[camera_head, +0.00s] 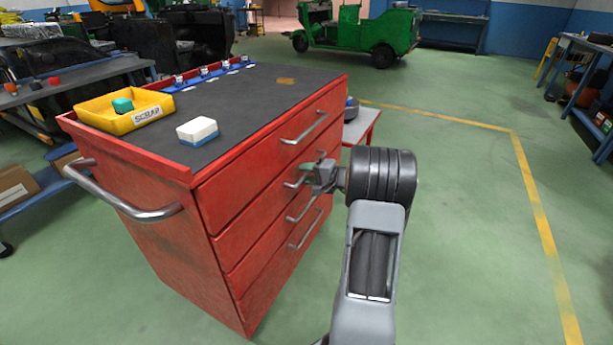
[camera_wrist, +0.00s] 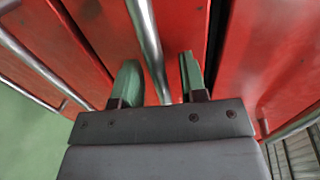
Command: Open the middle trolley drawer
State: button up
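The red trolley (camera_head: 225,215) stands left of my arm, its drawer fronts facing right in the head view. Its drawers are stacked, each with a metal bar handle; the top handle is clear (camera_head: 304,128). My gripper (camera_head: 314,174) is at the second handle from the top (camera_head: 293,183), which it partly hides. In the wrist view my gripper (camera_wrist: 158,85) has its two green-grey fingers apart. A handle bar (camera_wrist: 148,40) runs between them, with gaps visible on both sides. The drawer fronts look closed in the head view; a dark seam shows between red panels in the wrist view.
On the trolley top are a yellow scrap bin (camera_head: 122,106), a white and blue block (camera_head: 197,131) and a blue tool rack (camera_head: 207,74). A side handle (camera_head: 125,205) juts from the near end. Green floor (camera_head: 460,220) lies open to the right.

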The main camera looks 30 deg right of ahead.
jog(key=shift+w, duration=0.1)
grip_shut()
dwell(0.4)
